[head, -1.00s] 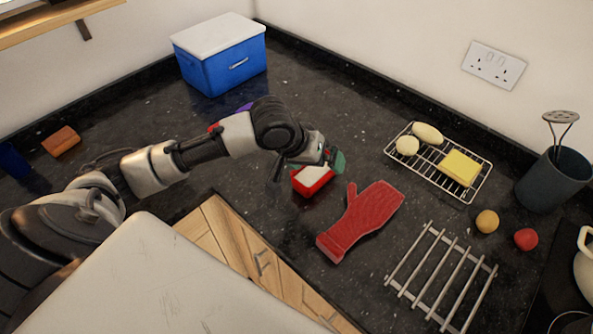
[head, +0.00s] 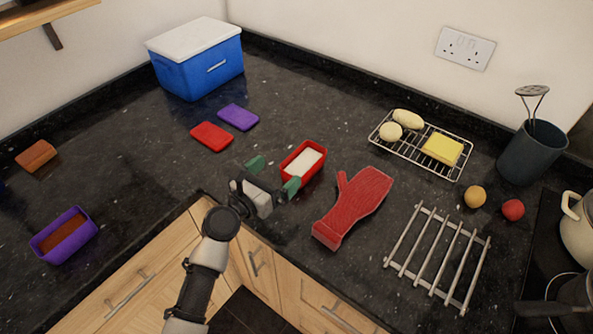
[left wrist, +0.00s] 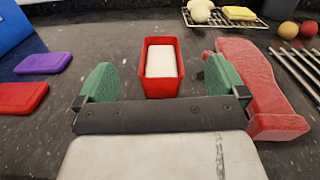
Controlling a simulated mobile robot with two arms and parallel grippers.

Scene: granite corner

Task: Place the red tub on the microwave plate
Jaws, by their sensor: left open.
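The red tub (head: 318,172) is an open red box with white contents, standing upright on the dark worktop. In the left wrist view the red tub (left wrist: 161,88) is straight ahead, between the lines of the two fingers. My left gripper (head: 274,176) is open and empty, at the tub's near left side, with its green fingertips spread. Whether a fingertip touches the tub I cannot tell. My right gripper is in neither view. No microwave or microwave plate shows in these frames.
A red oven mitt (head: 352,207) lies close right of the tub, with a metal rack (head: 437,257) beyond. Red (head: 212,136) and purple (head: 238,117) lids lie behind left. A purple tub (head: 64,236) stands far left. A blue cool box (head: 198,70) is at the back.

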